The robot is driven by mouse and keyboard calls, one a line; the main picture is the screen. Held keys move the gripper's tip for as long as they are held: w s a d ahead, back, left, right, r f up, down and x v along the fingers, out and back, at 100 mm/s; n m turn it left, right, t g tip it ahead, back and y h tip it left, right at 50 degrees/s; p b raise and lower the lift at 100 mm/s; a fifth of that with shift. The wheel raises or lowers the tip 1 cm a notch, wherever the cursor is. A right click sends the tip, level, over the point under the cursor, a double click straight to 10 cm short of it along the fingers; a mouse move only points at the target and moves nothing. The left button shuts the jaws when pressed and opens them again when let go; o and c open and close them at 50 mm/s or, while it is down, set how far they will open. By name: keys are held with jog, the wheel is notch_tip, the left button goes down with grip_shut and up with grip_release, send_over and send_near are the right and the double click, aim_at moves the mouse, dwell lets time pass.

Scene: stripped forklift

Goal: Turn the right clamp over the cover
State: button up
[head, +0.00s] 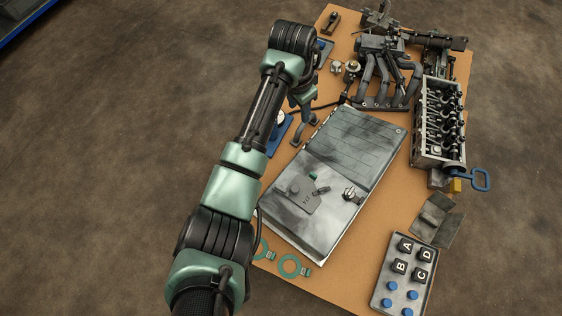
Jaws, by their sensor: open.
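A large grey metal case (368,135) lies tilted on the brown board. On its nearer half is a small dark grey plate (300,199), which may be the cover. A dark lever-like piece (321,191) lies at the plate's right edge, and a silvery knob-like fitting (350,194) stands further right. I cannot tell which of these is the right clamp. My gripper (301,130) hangs beyond the case's upper left edge, apart from the plate and both fittings. It is open; its fingers are small and partly merge with dark parts behind.
A cylinder head (438,122) and a manifold (385,75) stand at the right and back. A blue handle (481,180) sticks out beside the head. A button panel (405,275) is at the front right. Green rings (290,266) lie near the front edge.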

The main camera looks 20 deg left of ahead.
notch_tip(320, 180, down, 6)
jog(key=m+b, duration=0.7)
jog(key=b, duration=0.1)
jog(key=m+g+b, duration=0.3)
jog(key=m+b, duration=0.4)
send_over(281, 189)
notch_tip(281, 189, down, 11)
notch_tip(281, 189, down, 12)
jog(key=b, duration=0.8)
jog(key=shift+f+b, duration=0.1)
jog(key=shift+b, duration=0.2)
jog(key=shift+w, duration=0.1)
grip_shut()
